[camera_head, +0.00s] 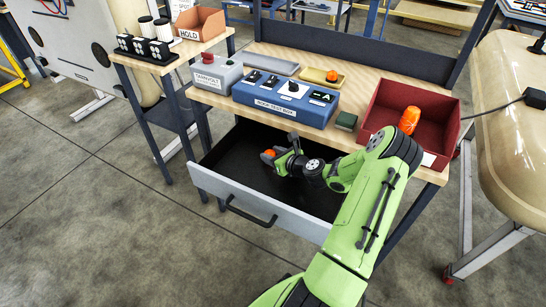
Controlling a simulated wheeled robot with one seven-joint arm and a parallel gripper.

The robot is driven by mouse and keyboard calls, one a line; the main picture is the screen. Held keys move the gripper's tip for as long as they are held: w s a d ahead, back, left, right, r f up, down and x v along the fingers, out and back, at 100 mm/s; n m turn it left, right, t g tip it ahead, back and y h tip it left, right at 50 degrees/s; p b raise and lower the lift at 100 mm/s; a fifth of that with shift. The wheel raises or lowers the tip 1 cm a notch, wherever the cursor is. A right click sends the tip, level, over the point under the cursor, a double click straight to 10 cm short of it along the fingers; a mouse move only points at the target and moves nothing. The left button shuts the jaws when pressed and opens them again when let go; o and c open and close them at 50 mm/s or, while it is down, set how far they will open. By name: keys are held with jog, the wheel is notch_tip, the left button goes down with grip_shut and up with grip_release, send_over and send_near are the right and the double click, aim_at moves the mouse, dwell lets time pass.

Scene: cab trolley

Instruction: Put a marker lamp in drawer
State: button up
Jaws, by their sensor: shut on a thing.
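My gripper (281,157) is inside the open drawer (241,189), low over its dark floor and left of its middle. It is shut on an orange marker lamp (268,154), which shows at the fingertips. I cannot tell whether that lamp touches the drawer floor. A second orange marker lamp (409,120) stands in the red bin (449,125) at the right end of the bench. A small orange lamp-like piece (332,76) sits in a yellow tray (315,75) at the back of the bench.
A blue test box (262,103), a grey box with a red button (215,78) and a small green block (346,121) stand on the bench above the drawer. The drawer floor around my gripper looks clear. A side stand with an orange HOLD bin (203,22) is at the left.

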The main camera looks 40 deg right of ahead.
jog(key=o, duration=1)
jog(key=shift+o, duration=0.2)
jog(key=shift+s+r, duration=0.2)
jog(key=shift+s, duration=0.15)
jog(key=p+v, duration=0.2)
jog(key=v, duration=0.9)
jog(key=shift+s+p, duration=0.15)
jog(key=shift+p, duration=0.15)
